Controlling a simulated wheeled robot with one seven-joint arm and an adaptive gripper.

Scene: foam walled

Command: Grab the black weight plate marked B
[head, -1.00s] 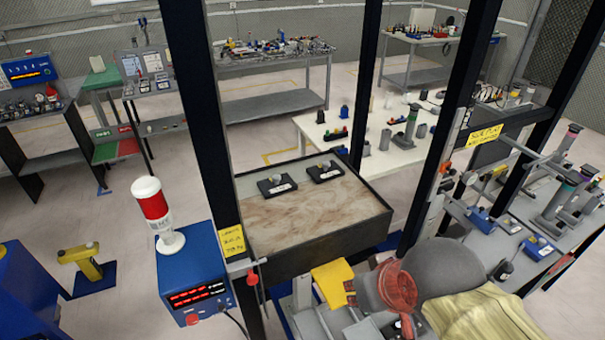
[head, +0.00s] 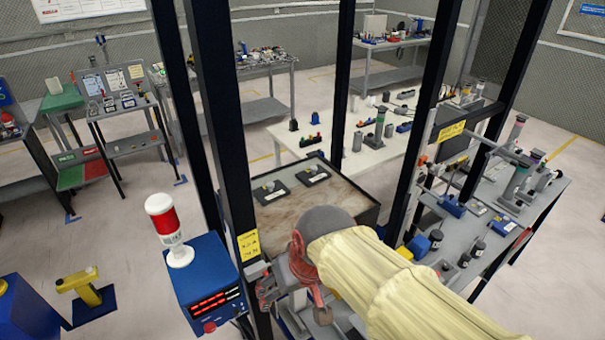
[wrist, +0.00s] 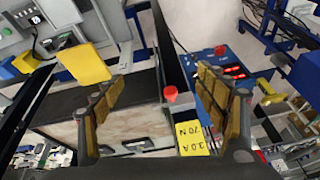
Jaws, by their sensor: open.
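The nearer left one (head: 271,192) and the farther right one (head: 312,173) each have a grey knob. Their letters are too small to read, so I cannot tell which is B. My gripper (head: 292,298) is in front of the box, lower in the head view, apart from both plates. In the wrist view my gripper (wrist: 160,105) is open, its gold-padded fingers wide apart with nothing held.
Black posts (head: 222,130) frame the box. A blue unit (head: 207,285) with a red-white beacon (head: 166,225) stands left of my gripper. A grey bench (head: 480,240) with fixtures is on the right.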

